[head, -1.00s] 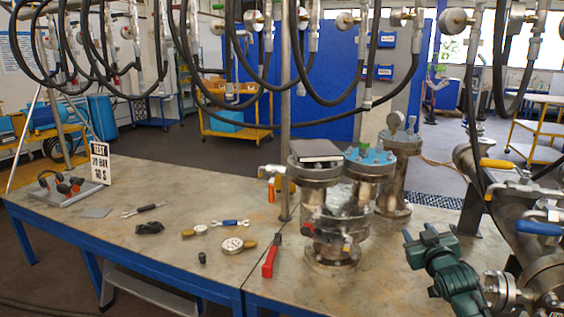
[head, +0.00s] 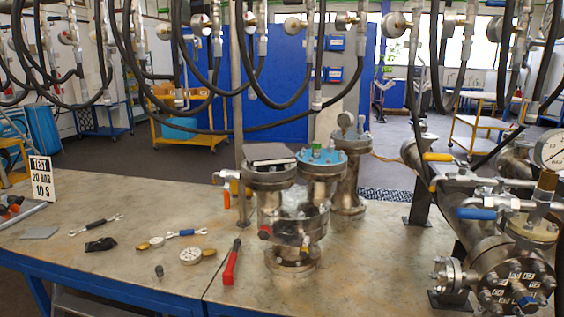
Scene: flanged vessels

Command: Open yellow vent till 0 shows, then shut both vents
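The yellow vent lever (head: 438,157) is at the right, on the pipework above the large steel vessel (head: 480,255). It lies roughly level. A blue lever (head: 475,213) lies lower on the same pipework, also roughly level. A round white pressure gauge (head: 551,150) stands at the right edge and is partly cut off; its needle position is too small to read surely. Neither of my grippers is in view.
A bench (head: 130,230) carries a sign (head: 41,180) reading TEST 20 BAR 10 S, wrenches, small gauges and a red-handled tool (head: 231,262). Steel flanged vessels (head: 290,225) stand at its middle. Black hoses (head: 270,95) hang across the top.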

